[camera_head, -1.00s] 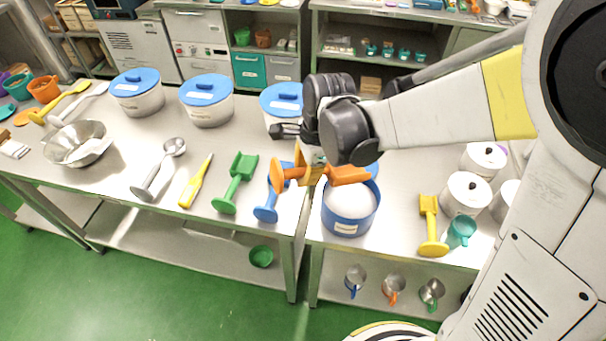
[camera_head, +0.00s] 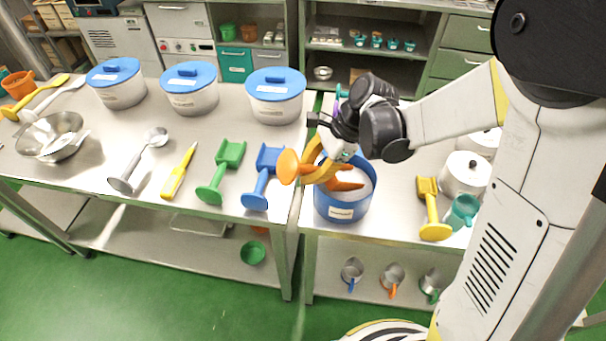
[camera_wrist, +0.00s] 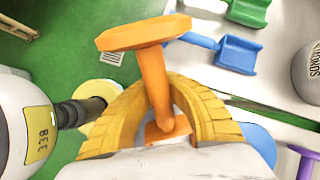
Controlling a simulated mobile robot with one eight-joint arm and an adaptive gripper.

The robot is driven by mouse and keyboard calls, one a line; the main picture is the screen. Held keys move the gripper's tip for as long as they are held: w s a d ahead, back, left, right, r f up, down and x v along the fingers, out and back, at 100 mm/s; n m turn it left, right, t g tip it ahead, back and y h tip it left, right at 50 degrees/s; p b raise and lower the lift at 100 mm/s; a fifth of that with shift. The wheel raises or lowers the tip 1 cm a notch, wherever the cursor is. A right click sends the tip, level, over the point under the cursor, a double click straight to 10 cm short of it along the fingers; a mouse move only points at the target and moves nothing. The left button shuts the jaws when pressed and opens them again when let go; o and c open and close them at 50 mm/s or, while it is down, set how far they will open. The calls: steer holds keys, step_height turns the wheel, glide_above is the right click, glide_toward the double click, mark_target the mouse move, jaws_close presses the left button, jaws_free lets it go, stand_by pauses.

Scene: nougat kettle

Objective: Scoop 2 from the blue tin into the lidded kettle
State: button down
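My gripper (camera_head: 322,170) has its yellow fingers shut around the shaft of an orange scoop (camera_head: 288,166). In the wrist view the scoop's flat handle end (camera_wrist: 143,33) sticks out beyond the fingers. The scoop's bowl is over or in the mouth of the blue tin (camera_head: 341,211), which holds white powder. I cannot tell whether the bowl touches the powder. Blue-lidded white vessels (camera_head: 275,97) stand at the back of the left table. White pots with black-knobbed lids (camera_head: 465,174) stand at the right. I cannot tell which is the lidded kettle.
A blue scoop (camera_head: 262,178), a green scoop (camera_head: 222,172), a yellow tool (camera_head: 179,171) and a metal ladle (camera_head: 138,160) lie left of the tin. A metal bowl (camera_head: 53,137) stands far left.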

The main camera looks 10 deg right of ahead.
mark_target(298, 164)
steer(key=f+h, duration=0.1)
steer(key=f+h+b, duration=0.1)
steer(key=f, duration=0.1)
steer(key=d+f+h, duration=0.1)
steer(key=f, duration=0.1)
steer(key=shift+w+t, duration=0.1)
steer(key=shift+t, duration=0.2)
steer(key=shift+s+a+r+t+h+p, duration=0.1)
steer(key=shift+a+r+h+p, duration=0.45)
steer(key=shift+r+p, duration=0.95)
steer(key=shift+s+a+r+t+h+p, duration=0.1)
steer(key=shift+a+r+h+p, duration=0.55)
steer(key=shift+r, duration=1.3)
steer(key=shift+s+a+r+t+h+p, duration=0.15)
steer(key=shift+r+h+p, duration=0.45)
steer(key=shift+r+p, duration=1.1)
steer(key=shift+w, duration=0.1)
